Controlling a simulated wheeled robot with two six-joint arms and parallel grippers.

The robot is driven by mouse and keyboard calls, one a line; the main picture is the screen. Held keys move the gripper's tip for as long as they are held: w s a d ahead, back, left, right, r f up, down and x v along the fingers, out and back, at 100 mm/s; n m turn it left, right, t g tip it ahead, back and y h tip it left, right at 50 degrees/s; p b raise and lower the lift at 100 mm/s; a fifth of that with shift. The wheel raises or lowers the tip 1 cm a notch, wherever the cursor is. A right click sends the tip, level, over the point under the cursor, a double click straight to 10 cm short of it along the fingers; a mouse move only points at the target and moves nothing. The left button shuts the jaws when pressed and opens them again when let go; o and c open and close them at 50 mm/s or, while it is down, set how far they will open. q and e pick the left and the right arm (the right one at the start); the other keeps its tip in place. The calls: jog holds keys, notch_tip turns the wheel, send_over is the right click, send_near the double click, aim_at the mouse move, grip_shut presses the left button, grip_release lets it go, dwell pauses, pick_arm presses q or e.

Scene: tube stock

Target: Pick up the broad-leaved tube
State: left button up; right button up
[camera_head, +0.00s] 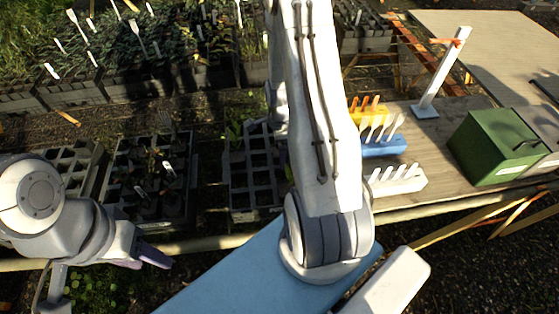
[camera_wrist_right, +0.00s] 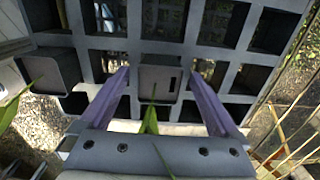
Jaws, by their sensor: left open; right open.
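In the right wrist view, my right gripper (camera_wrist_right: 160,74) is open, its two purple fingers on either side of a grey square tube (camera_wrist_right: 159,84) in a black rack (camera_wrist_right: 210,54). Pointed green leaves (camera_wrist_right: 150,122) show between the fingers, close to the palm; I cannot tell which tube they grow from. Another grey tube (camera_wrist_right: 50,70) stands to the left, with a long leaf (camera_wrist_right: 14,104) beside it. In the head view, green leaves (camera_head: 236,128) show by the rack, and my right arm hides its gripper. My left gripper (camera_head: 150,256) is open and empty at lower left.
A tray of small plants (camera_head: 150,185) stands left of the rack. Crates of seedlings with white labels (camera_head: 190,75) fill the back. On the wooden bench at right are a green box (camera_head: 495,145), blue (camera_head: 384,146) and white (camera_head: 400,183) label holders, and a white post (camera_head: 442,75).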

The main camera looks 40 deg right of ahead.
grip_shut()
jog(key=shift+r, duration=0.1)
